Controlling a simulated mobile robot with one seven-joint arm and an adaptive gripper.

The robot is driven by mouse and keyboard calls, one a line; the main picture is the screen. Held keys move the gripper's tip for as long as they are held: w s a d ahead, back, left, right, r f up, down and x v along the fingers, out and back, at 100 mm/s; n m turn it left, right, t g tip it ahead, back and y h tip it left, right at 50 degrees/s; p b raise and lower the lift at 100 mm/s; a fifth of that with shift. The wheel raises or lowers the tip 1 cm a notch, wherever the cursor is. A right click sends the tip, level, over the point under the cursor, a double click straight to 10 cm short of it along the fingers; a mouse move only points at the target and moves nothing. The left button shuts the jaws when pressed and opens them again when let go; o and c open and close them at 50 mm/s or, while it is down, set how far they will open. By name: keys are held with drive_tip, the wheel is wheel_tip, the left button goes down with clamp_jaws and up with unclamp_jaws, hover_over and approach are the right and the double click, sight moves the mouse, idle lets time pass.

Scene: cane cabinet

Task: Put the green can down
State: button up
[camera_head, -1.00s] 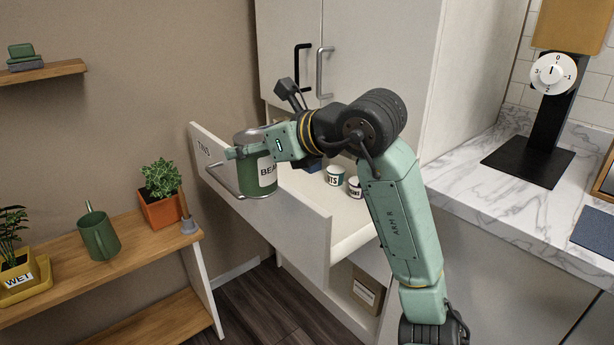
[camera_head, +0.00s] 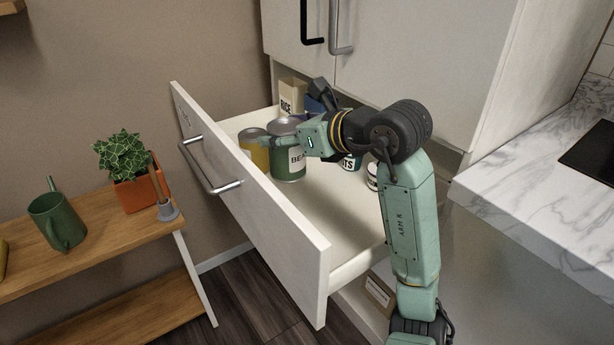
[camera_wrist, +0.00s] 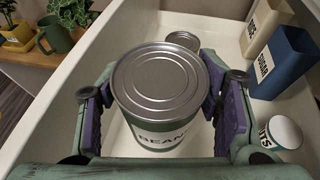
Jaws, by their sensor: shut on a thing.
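The green can (camera_head: 288,162), labelled with letters starting "BEA", is upright inside the open drawer (camera_head: 245,205). It also shows large in the middle of the wrist view (camera_wrist: 160,90), with its silver lid facing the camera. My gripper (camera_head: 284,141) is shut on the can, with a purple-padded finger on each side of it in the wrist view (camera_wrist: 163,100). I cannot tell whether the can's base touches the drawer floor.
A yellow can (camera_head: 256,152) stands close to the left of the green can. A rice box (camera_head: 292,97), a blue sugar box (camera_wrist: 284,62) and small white-lidded jars (camera_wrist: 280,133) are in the drawer. The drawer's front floor (camera_head: 325,225) is clear.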

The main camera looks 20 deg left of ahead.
sight(290, 177)
wheel_tip(290, 177, down, 10)
drive_tip(key=shift+f, duration=0.25)
idle(0.3)
drive_tip(key=shift+f, duration=0.15)
drive_tip(key=o, duration=1.6)
drive_tip(key=shift+d+r, duration=0.2)
drive_tip(key=b+v, duration=0.1)
drive_tip(key=v, duration=1)
drive_tip(key=shift+s+d+r, duration=0.15)
drive_tip(key=shift+d+r, duration=0.1)
